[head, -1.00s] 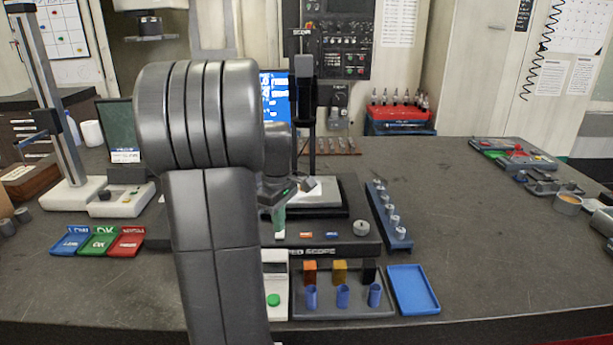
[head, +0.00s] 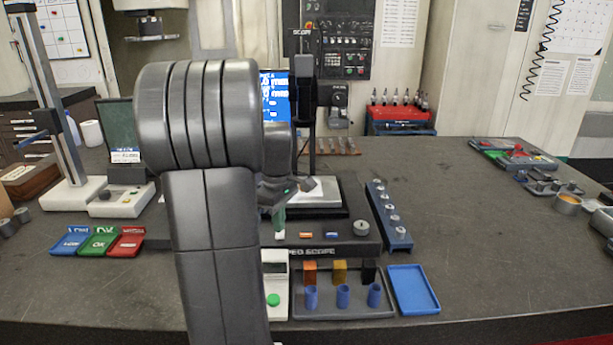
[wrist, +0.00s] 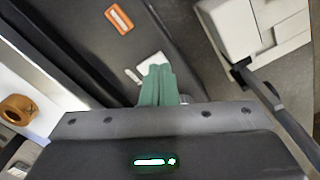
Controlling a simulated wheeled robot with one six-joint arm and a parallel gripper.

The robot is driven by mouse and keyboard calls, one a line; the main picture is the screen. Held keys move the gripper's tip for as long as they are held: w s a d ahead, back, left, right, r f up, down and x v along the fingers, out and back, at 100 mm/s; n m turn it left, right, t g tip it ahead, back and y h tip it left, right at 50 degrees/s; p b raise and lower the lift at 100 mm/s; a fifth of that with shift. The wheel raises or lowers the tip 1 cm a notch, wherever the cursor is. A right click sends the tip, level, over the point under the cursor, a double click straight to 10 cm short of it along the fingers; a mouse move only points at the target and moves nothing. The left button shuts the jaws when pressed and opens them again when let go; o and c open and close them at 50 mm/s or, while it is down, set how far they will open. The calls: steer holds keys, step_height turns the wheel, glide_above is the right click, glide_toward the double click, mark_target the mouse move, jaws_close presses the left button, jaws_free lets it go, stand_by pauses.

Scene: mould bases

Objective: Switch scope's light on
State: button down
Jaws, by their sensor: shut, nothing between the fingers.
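The scope's black base (head: 335,250) stands at the middle of the bench, with its column and head (head: 305,85) above a pale stage (head: 325,190). On its front strip are an orange switch (head: 306,235), a blue switch (head: 333,235) and a silver knob (head: 361,228). The orange switch also shows in the wrist view (wrist: 119,19). My gripper (wrist: 160,80) has green fingers pressed together, empty, over a white switch (wrist: 133,75). The fingers partly hide what lies at their tips; contact cannot be told. I cannot tell whether the scope's light is on.
A white box with a green button (head: 274,299), a grey rack with blue cups (head: 343,310) and a blue tray (head: 413,289) stand in front. Labelled trays (head: 104,242) lie left; a blue rail of pins (head: 392,228) lies right.

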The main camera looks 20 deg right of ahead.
steer(key=shift+f+b, duration=0.55)
steer(key=shift+f, duration=0.45)
stand_by(0.4)
steer(key=shift+r, duration=0.1)
step_height(320, 180, up, 7)
steer(key=p, duration=0.6)
stand_by(0.5)
steer(key=shift+f+b, duration=2.95)
steer(key=shift+f, duration=0.6)
